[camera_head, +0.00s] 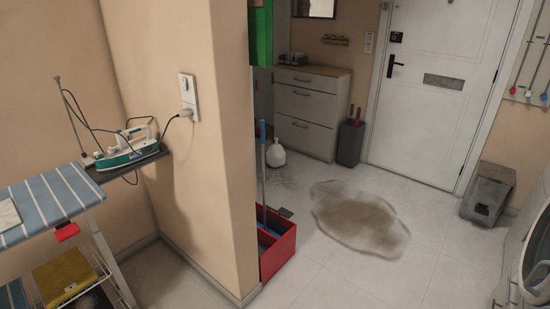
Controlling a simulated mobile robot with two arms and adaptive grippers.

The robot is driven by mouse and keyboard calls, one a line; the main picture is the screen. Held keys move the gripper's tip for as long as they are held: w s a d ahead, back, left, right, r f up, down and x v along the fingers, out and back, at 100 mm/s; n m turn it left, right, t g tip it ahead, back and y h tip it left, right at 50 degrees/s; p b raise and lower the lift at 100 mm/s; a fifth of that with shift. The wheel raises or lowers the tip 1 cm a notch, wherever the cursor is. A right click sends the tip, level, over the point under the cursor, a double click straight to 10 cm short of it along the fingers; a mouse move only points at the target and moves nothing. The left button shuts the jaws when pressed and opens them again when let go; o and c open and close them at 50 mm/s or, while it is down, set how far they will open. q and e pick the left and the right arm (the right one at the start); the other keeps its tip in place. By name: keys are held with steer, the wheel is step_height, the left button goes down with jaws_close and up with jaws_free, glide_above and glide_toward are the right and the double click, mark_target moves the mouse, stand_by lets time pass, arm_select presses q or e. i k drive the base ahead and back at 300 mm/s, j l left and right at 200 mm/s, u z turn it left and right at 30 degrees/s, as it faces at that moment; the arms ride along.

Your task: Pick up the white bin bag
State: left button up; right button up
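A small white bin bag (276,154) with a gathered top stands on the tiled floor in the head view. It is beyond the wall corner, in front of the left side of a white drawer cabinet. It looks upright and far from me. A blue pole stands close to its left in the picture. Neither of my grippers shows in this view.
A wall corner (205,130) juts out at centre left, with a red crate (281,250) at its foot. The ironing board (45,203) is at left. A dark stain (362,222) marks the open floor. A grey bin (488,193) stands at right.

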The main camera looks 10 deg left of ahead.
mark_target(276, 155)
steer(key=i+z, duration=0.25)
steer(key=i, duration=0.25)
steer(key=i+j+z, duration=0.2)
steer(key=i, duration=0.25)
steer(key=i+l+z, duration=0.2)
steer(key=i+z, duration=0.15)
steer(key=i, duration=0.65)
steer(key=i+z, duration=0.3)
steer(key=i, duration=0.7)
steer(key=i+u, duration=0.25)
steer(key=i, duration=0.25)
steer(key=i+u, duration=0.25)
steer(key=i, duration=0.25)
steer(key=i+l+u, duration=0.2)
steer(key=i, duration=0.3)
steer(key=i+l+u, duration=0.25)
steer(key=i, duration=0.2)
steer(key=i+j+u, duration=0.3)
steer(key=i, duration=0.3)
steer(key=i+j+u, duration=0.35)
steer(key=i, duration=0.3)
steer(key=i+u, duration=0.3)
steer(key=i, duration=0.3)
